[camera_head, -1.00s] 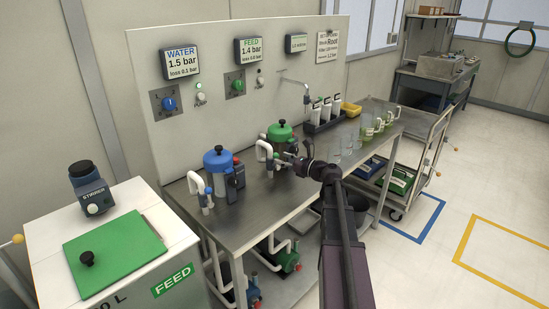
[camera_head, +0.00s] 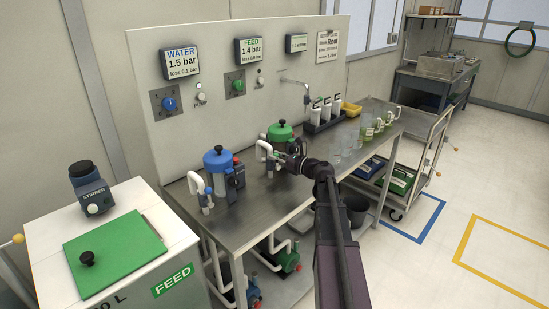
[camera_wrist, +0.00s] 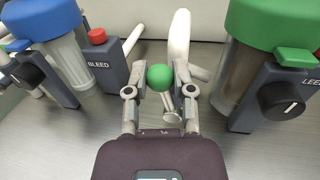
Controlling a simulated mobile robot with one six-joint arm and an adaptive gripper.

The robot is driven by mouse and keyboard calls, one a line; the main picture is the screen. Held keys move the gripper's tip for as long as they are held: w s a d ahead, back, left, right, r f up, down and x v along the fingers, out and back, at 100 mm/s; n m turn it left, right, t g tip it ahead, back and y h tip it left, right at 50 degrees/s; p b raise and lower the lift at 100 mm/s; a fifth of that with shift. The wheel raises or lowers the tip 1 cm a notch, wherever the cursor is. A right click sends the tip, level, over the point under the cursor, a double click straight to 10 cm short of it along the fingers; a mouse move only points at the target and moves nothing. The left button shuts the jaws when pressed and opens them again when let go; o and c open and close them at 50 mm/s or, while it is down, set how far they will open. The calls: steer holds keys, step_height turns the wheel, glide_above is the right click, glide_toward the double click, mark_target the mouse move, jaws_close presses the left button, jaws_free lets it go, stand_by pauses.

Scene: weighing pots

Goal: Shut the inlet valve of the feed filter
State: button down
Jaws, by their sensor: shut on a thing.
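The feed filter with its green lid (camera_head: 279,131) stands on the steel bench; in the wrist view its green lid and clear bowl (camera_wrist: 240,75) are at the right. A green ball knob (camera_wrist: 160,77) sits beside the white inlet pipe (camera_wrist: 180,38), left of the filter. My gripper (camera_wrist: 160,85) is shut on the green knob, one finger on each side. In the head view my gripper (camera_head: 282,159) is in front of the feed filter and hides the knob and part of the filter.
The water filter with its blue lid (camera_head: 217,160) stands left on the bench; its grey bleed block (camera_wrist: 100,65) with a red button is close to my left finger. A black knob (camera_wrist: 285,100) is on the feed filter's block. Glass beakers (camera_head: 352,142) stand further right.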

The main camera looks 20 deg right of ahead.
steer(key=shift+a, duration=0.3)
steer(key=shift+d, duration=0.2)
steer(key=shift+n, duration=0.3)
steer(key=a+n, duration=0.1)
steer(key=n, duration=0.1)
steer(key=s+a+f+n, duration=0.1)
steer(key=n, duration=0.1)
steer(key=f+n+h, duration=0.1)
steer(key=n, duration=0.1)
steer(key=shift+s+a+g, duration=0.15)
steer(key=shift+a+g, duration=0.25)
steer(key=f+n, duration=0.1)
steer(key=n, duration=0.1)
steer(key=a+f+n+h, duration=0.1)
steer(key=n, duration=0.1)
steer(key=shift+s+b, duration=0.15)
steer(key=shift+b, duration=0.2)
steer(key=shift+a+f+n+h+b, duration=0.1)
steer(key=shift+f+n+h+b, duration=0.25)
steer(key=shift+n, duration=0.5)
steer(key=shift+a+f+n+h+b, duration=0.1)
steer(key=shift+f+n+h+b, duration=0.25)
steer(key=shift+n, duration=0.5)
steer(key=shift+s+f, duration=0.1)
